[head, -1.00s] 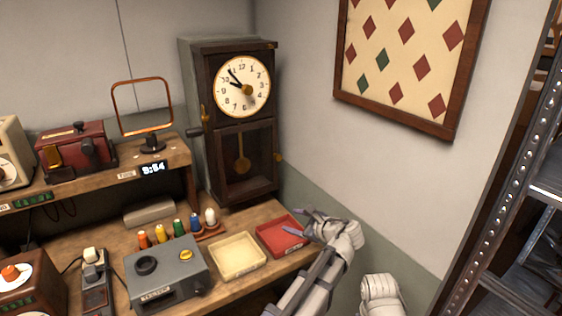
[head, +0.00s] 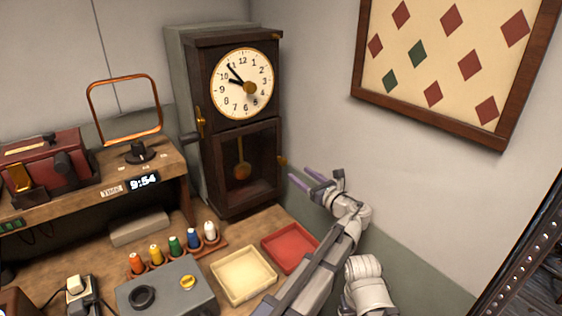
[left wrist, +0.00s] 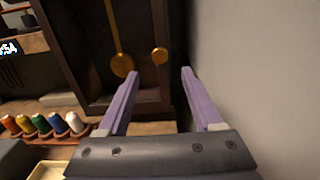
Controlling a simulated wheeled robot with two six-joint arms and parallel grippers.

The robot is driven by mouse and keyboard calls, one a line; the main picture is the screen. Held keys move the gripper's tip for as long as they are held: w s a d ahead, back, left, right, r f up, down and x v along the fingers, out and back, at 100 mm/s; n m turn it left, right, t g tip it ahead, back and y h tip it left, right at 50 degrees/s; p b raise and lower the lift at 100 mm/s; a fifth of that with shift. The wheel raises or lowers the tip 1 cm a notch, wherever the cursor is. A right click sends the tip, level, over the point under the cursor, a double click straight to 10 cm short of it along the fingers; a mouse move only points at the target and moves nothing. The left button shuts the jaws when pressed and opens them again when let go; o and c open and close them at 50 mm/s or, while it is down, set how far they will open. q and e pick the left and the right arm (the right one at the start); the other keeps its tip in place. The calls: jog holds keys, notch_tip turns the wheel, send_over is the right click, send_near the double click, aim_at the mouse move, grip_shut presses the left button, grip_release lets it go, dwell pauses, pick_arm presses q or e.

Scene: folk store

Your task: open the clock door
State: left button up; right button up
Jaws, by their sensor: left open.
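The dark wooden clock (head: 246,124) stands upright against the back corner, with a white dial above a lower door (head: 262,150) that looks closed. A brass pendulum (head: 242,171) hangs behind the door; its bob also shows in the left wrist view (left wrist: 122,66). A round brass knob (head: 282,160) sits at the door's right edge. My left gripper (head: 299,175) is open and empty, just right of and slightly below the knob in the head view. In the left wrist view the knob (left wrist: 160,56) appears centred beyond the open fingers (left wrist: 160,73), apart from them.
A red tray (head: 268,262) and a cream tray (head: 233,293) lie on the bench below the arm. Several thread spools (head: 175,246) stand in front of the clock. The wall (left wrist: 250,70) is close on the gripper's right.

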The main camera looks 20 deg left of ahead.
aim_at(285, 163)
pick_arm(q)
jog(key=shift+x, duration=3.8)
grip_shut()
